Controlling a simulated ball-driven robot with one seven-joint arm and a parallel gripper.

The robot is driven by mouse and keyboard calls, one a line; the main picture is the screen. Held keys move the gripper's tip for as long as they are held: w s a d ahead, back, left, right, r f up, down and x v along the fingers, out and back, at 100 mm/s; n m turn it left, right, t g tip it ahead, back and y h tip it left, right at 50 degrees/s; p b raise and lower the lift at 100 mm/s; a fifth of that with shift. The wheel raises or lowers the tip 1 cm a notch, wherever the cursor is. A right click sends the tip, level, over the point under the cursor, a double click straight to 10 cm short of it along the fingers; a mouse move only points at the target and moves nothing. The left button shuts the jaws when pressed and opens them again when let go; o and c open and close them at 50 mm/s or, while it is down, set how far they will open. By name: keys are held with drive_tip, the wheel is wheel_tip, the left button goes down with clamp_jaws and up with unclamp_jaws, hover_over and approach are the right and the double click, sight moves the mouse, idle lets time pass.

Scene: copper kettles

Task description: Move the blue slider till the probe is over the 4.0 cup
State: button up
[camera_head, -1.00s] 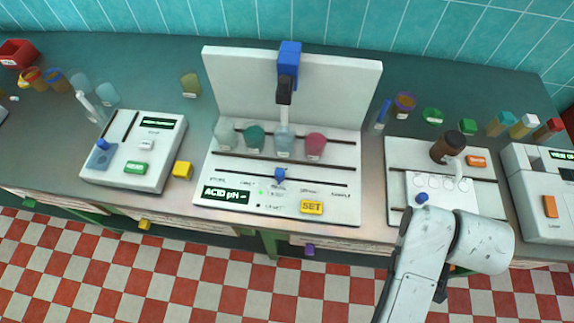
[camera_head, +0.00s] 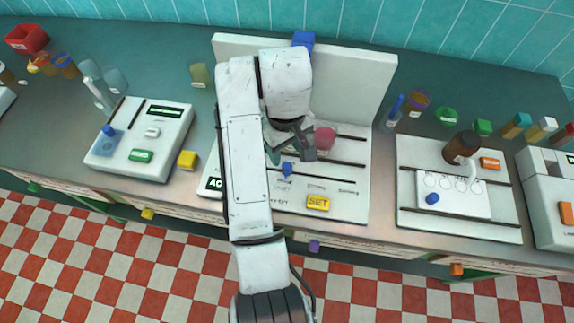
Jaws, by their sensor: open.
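The pH unit (camera_head: 349,180) is a white panel with a tall back plate. Its blue slider (camera_head: 287,169) is a small knob on the lower slot, left of the SAMPLE label. My gripper (camera_head: 292,152) is open, just above the slider in the picture; I cannot tell whether it touches. The blue top of the probe carriage (camera_head: 303,40) shows above my arm, but the probe itself is hidden. The pink cup (camera_head: 325,138) is visible in the row; the other cups are mostly or wholly covered by my arm. I cannot read which cup is 4.0.
A yellow SET button (camera_head: 317,203) sits below the slider. Another panel (camera_head: 459,226) with a blue knob (camera_head: 432,198) and dark bottle (camera_head: 461,147) stands right.

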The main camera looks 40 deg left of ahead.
sight(287, 165)
wheel_tip(287, 165, down, 7)
drive_tip(key=shift+f+p, duration=0.1)
drive_tip(key=shift+p, duration=0.2)
clamp_jaws()
idle(0.5)
